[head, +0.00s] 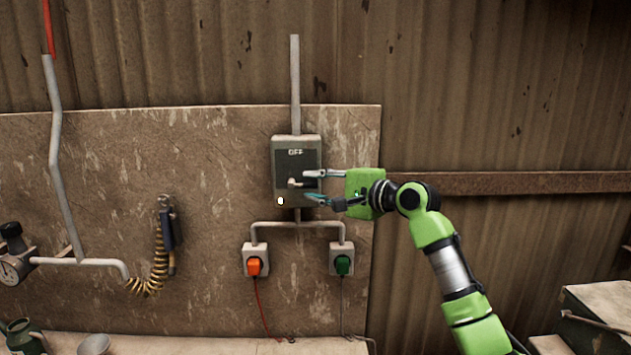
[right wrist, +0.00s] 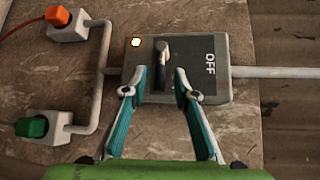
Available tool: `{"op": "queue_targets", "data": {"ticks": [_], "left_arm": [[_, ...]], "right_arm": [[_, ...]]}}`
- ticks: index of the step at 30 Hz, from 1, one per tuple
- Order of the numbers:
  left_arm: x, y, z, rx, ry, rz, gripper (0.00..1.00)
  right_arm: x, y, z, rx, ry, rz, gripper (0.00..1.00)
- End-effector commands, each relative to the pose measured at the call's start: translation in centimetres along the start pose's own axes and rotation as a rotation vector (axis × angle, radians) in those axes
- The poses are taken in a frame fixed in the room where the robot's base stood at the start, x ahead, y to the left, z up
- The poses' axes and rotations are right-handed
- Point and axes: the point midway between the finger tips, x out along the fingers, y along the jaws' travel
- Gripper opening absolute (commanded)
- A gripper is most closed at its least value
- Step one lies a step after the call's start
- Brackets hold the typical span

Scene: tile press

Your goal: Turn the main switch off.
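The main switch is a dark grey box (head: 283,158) on the wall board, with "OFF" printed near its top. Its short lever (head: 295,183) shows at mid-height, below the word. A small white lamp (head: 280,201) glows at the box's lower left. In the right wrist view the box (right wrist: 215,88) appears turned, with "OFF" at the right and the lever (right wrist: 162,62) upright in the picture. My right gripper (head: 309,186) is open in front of the box. Its fingertips (right wrist: 160,82) are on either side of the lever's near end; contact cannot be told. My left gripper is out of view.
Below the box, pipes lead to an orange plug (head: 254,266) and a green plug (head: 343,265). A coiled yellow hose (head: 158,262) hangs at the left. The wall above the box is clear apart from a pipe.

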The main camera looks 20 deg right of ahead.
Motion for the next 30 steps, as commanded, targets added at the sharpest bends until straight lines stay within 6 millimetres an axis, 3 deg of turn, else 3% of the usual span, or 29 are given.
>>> {"op": "queue_targets", "data": {"ticks": [7, 10, 11, 30], "left_arm": [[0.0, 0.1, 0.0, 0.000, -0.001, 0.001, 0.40], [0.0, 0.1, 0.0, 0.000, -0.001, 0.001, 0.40], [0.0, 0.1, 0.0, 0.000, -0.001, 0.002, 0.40], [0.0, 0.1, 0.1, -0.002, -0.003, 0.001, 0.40]], "right_arm": [[0.1, 0.0, 0.0, -0.001, 0.000, 0.000, 0.27], [0.1, 0.0, 0.0, -0.001, 0.000, 0.000, 0.04], [0.1, 0.0, 0.0, -0.001, 0.000, 0.000, 0.00], [-0.1, -1.1, 0.2, -0.116, 0.033, 0.111, 0.00]]}}
